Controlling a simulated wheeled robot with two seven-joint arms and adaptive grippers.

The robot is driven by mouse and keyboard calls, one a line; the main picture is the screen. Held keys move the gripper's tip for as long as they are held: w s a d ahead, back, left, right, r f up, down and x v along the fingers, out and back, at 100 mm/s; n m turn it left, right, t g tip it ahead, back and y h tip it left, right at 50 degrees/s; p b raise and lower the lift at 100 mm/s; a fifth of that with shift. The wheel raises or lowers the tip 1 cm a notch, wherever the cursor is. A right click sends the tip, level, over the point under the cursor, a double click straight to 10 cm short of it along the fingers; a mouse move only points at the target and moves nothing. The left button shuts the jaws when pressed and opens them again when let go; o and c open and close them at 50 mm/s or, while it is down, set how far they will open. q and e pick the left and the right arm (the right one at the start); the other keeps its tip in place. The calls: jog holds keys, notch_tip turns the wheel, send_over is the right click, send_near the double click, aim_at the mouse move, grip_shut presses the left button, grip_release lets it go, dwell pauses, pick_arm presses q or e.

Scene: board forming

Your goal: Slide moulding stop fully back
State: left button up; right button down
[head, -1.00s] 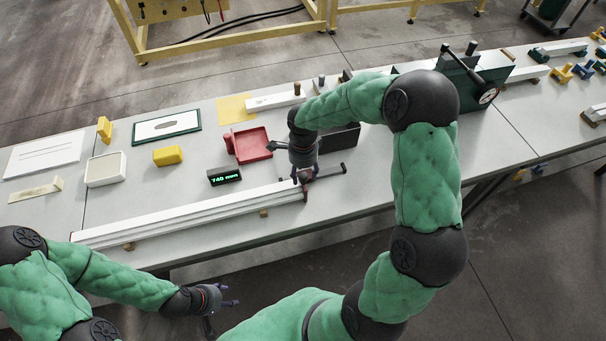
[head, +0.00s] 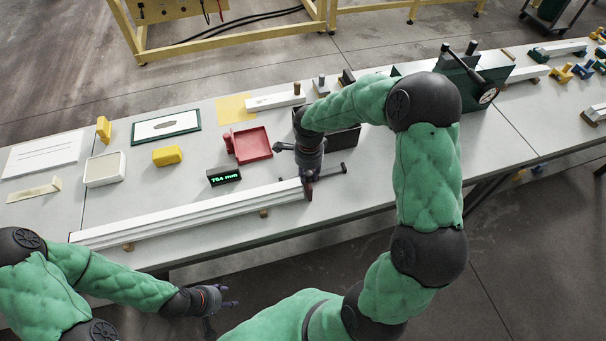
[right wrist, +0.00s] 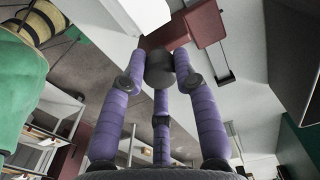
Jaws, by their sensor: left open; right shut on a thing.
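The moulding stop shows in the right wrist view as a dark red block (right wrist: 195,24) with a dark round knob (right wrist: 160,68). In the head view my right gripper (head: 309,186) mostly hides it. The purple fingers of my right gripper (right wrist: 160,85) are shut around the knob. The stop sits near the right end of the long white moulding (head: 200,213); I cannot tell whether they touch. A dark rail (head: 335,170) shows beyond it to the right. My left gripper (head: 226,304) is open and empty, off the table's front edge.
A black display (head: 224,176) with green digits, seemingly 764 mm, stands behind the moulding. A red tray (head: 252,145), a yellow block (head: 167,155) and a white box (head: 105,169) lie further back. A green press (head: 490,68) stands at the right.

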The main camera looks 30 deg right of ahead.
jog(key=s+d+b, duration=0.1)
jog(key=s+d, duration=0.1)
jog(key=d, duration=0.6)
jog(key=shift+d, duration=0.25)
jog(key=c, duration=1)
grip_release()
jog(key=shift+d, duration=0.1)
jog(key=shift+o, duration=0.2)
jog(key=shift+d, duration=0.1)
